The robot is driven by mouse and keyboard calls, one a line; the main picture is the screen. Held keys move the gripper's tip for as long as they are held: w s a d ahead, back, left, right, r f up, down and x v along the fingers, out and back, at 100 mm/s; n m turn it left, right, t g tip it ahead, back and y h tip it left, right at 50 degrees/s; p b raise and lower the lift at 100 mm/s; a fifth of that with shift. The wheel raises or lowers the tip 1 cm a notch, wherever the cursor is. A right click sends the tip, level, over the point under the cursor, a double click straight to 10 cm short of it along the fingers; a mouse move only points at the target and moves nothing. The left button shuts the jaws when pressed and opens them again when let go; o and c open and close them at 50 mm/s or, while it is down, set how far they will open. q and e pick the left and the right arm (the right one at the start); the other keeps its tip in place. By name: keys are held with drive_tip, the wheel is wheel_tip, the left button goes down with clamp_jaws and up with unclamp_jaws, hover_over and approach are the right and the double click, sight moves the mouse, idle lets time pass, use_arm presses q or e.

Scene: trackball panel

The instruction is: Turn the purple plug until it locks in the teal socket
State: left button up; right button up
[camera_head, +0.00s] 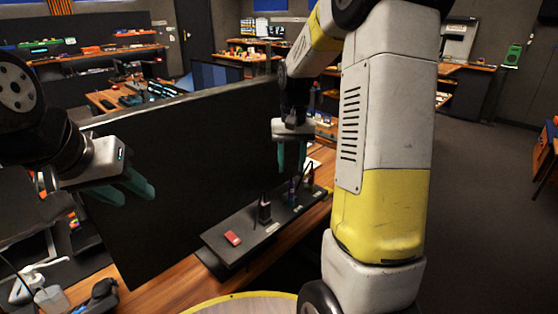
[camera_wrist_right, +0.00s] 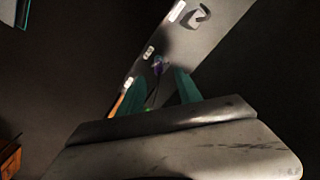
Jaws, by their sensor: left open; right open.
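The purple plug (camera_head: 291,191) is a small dark upright shape on the black panel (camera_head: 240,226) in the head view. In the right wrist view a small purple plug (camera_wrist_right: 158,68) shows beyond the fingertips, on the grey panel strip. The teal socket is too small and dark to make out for sure. My right gripper (camera_head: 291,167) points down above the panel near the plug, open with teal fingers apart; in its wrist view the fingers (camera_wrist_right: 155,85) hold nothing.
A red block (camera_head: 233,238) and a black upright plug (camera_head: 264,211) are on the panel. The large dark screen (camera_head: 185,170) stands behind the panel on the wooden table (camera_head: 170,287). Other benches with clutter are at the back. The floor at right is clear.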

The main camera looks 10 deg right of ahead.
sight(292, 182)
drive_tip(key=shift+w+d+f, duration=0.15)
drive_tip(key=shift+w+f, duration=0.05)
drive_tip(key=shift+f, duration=0.2)
drive_tip(key=shift+w+d+f, duration=0.1)
drive_tip(key=shift+w+f, duration=0.1)
drive_tip(key=shift+f, duration=0.2)
wheel_tip(292, 182, down, 7)
drive_tip(key=shift+f, duration=0.2)
drive_tip(key=shift+c, duration=0.2)
clamp_jaws()
drive_tip(key=m, duration=0.4)
drive_tip(key=shift+a, duration=0.1)
drive_tip(key=m, duration=0.4)
drive_tip(key=shift+m, duration=0.4)
drive_tip(key=shift+s+f+m, duration=0.1)
drive_tip(key=shift+m, duration=1.3)
